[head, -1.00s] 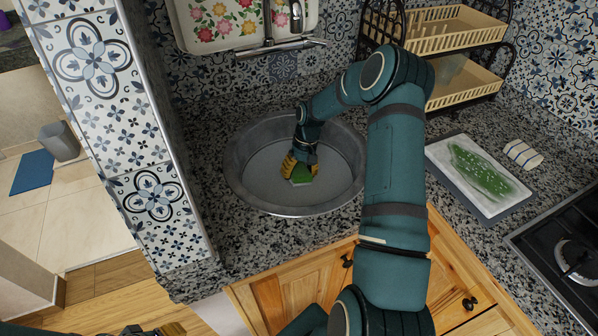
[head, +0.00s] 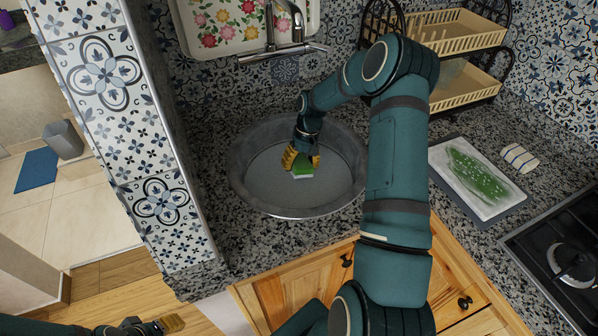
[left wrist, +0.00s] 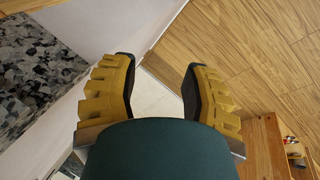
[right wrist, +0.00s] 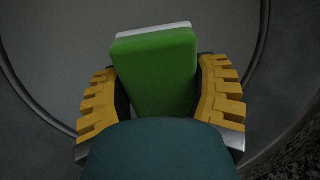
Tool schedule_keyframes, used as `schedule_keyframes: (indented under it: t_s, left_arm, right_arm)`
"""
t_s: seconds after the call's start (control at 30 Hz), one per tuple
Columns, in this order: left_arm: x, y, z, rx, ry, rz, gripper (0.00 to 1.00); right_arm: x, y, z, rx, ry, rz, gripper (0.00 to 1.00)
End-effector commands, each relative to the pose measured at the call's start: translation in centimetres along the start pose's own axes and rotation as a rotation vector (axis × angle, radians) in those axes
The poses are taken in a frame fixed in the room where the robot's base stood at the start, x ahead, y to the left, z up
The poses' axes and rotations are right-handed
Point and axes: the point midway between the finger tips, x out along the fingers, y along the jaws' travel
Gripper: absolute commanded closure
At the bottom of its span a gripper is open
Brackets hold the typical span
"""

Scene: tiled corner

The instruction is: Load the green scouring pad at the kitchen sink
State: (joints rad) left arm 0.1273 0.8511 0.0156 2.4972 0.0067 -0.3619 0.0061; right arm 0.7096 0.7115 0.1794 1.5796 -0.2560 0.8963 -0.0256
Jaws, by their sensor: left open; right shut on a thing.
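The green scouring pad (head: 302,171) with a white layer is in my right gripper (head: 301,160), inside the round grey sink (head: 250,186). In the right wrist view the pad (right wrist: 155,70) stands between the two yellow fingers of the right gripper (right wrist: 160,90), which are shut on its sides. The sink floor shows behind it. I cannot tell whether the pad touches the sink floor. My left gripper (head: 150,327) is low at the bottom left of the head view, away from the sink. In the left wrist view it (left wrist: 162,88) is open and empty above the floor.
A faucet (head: 285,35) and a floral tray (head: 215,20) are behind the sink. A cutting board (head: 475,180) with green bits, a striped roll (head: 519,157) and a stove (head: 570,255) lie to the right. A two-tier rack (head: 455,30) stands back right. A tiled wall (head: 110,100) bounds the left.

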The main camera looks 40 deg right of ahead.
Motion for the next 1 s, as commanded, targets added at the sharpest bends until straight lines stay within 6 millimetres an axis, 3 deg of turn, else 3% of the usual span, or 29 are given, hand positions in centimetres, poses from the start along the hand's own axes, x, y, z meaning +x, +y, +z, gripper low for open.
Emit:
schedule_keyframes:
  t_s: [1.0]
  left_arm:
    - [-4.5,1.6,-1.7,-0.010,0.033,-0.001,0.53]
  right_arm:
    - [-7.2,-1.9,1.2,-0.001,0.000,0.000,0.64]
